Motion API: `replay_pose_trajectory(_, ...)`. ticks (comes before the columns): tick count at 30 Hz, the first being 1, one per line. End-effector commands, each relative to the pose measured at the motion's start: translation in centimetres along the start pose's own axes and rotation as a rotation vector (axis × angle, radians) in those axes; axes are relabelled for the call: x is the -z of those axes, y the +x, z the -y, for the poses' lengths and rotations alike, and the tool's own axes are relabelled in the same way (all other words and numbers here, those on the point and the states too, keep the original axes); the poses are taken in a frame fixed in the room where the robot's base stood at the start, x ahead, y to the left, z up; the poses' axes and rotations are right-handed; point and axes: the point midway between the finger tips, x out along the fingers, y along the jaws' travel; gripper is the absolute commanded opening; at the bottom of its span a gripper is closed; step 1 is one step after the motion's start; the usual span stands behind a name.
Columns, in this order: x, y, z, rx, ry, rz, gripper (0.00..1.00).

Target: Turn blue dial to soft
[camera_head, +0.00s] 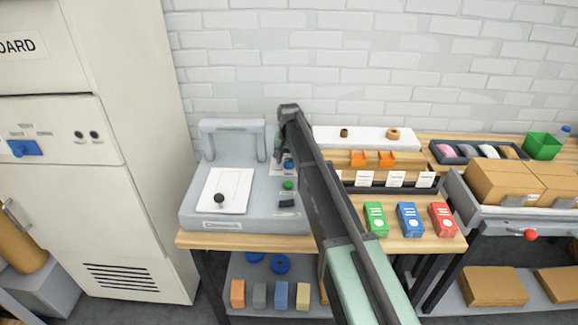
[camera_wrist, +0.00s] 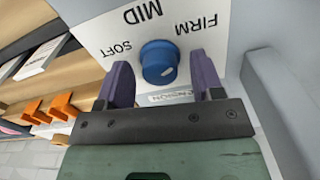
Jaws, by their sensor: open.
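The blue dial (camera_wrist: 159,60) is on a white panel (camera_wrist: 110,48) marked SOFT, MID and FIRM in the wrist view. SOFT is left of the dial, MID above it and FIRM to its upper right. I cannot clearly tell which word the dial points at. My gripper (camera_wrist: 162,75) is open, one purple finger on each side of the dial, with visible gaps. In the head view the dial (camera_head: 288,163) shows small on the grey machine (camera_head: 245,214), beside the end of my arm, which partly hides that area.
A green button (camera_head: 288,185) and a dark switch (camera_head: 287,203) sit just below the dial. A black knob (camera_head: 219,199) stands on a white plate to the left. A grey upright (camera_wrist: 285,105) is close on the right in the wrist view. Coloured boxes (camera_head: 408,220) stand right of my arm.

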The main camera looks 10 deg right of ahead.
Motion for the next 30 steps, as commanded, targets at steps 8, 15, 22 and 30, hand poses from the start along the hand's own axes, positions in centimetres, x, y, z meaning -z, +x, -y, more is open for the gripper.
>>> replay_pose_trajectory(8,0.00,-0.19,0.00,0.000,0.000,0.000,0.38)
replay_pose_trajectory(15,0.00,-0.18,0.00,0.000,-0.001,0.000,0.12)
replay_pose_trajectory(22,-0.01,-0.18,0.00,0.000,-0.029,0.000,0.12)
replay_pose_trajectory(30,-0.01,-0.17,-0.01,0.000,-0.163,0.000,0.12)
